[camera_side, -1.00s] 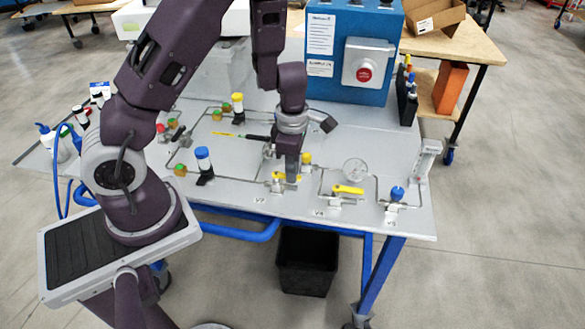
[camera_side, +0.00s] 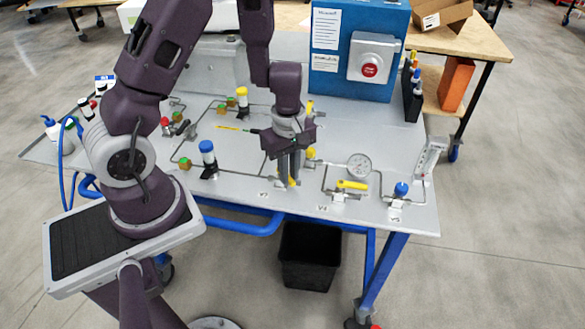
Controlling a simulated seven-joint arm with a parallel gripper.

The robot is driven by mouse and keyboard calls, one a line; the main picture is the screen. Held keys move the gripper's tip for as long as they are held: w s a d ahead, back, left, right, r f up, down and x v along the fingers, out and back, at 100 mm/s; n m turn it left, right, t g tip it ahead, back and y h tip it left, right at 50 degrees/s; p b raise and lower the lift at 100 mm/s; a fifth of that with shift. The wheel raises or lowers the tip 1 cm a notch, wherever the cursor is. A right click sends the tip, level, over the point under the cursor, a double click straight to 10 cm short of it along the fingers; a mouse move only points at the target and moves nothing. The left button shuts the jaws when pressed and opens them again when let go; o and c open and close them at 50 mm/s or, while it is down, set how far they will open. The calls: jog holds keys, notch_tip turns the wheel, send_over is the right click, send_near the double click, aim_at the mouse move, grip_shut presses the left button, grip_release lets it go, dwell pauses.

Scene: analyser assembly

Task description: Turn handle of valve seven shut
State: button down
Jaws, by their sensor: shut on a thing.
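Valve seven's yellow handle (camera_side: 292,182) is at the front edge of the panel, left of the V4 label. My gripper (camera_side: 289,181) points straight down over this valve, its fingers shut on the handle. Only a little yellow shows between and beside the fingertips. The fingers hide most of the handle and valve body, so its exact angle is hard to tell. The small label (camera_side: 263,194) left of the fingers is too blurred to read surely.
Right of my gripper are another valve with a yellow handle (camera_side: 352,185), a round gauge (camera_side: 359,165) and a blue-knobbed valve (camera_side: 401,190). A blue box (camera_side: 355,75) with a red button stands behind. Thin pipes cross the panel.

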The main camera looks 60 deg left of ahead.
jog(key=m, duration=0.1)
jog(key=s+m, duration=0.1)
jog(key=m, duration=0.2)
jog(key=shift+s+a, duration=0.2)
jog(key=shift+s, duration=0.05)
jog(key=shift+s+a+m, duration=0.15)
jog(key=shift+s+m, duration=0.05)
jog(key=shift+m, duration=0.6)
jog(key=shift+s+a+m, duration=0.1)
jog(key=shift+s+m, duration=0.1)
jog(key=shift+m, duration=0.6)
jog(key=shift+s+a+m, duration=0.15)
jog(key=shift+s+m, duration=0.05)
jog(key=shift+m, duration=0.6)
jog(key=c, duration=1.4)
grip_release()
jog(key=shift+r, duration=0.15)
notch_tip(320, 180, up, 7)
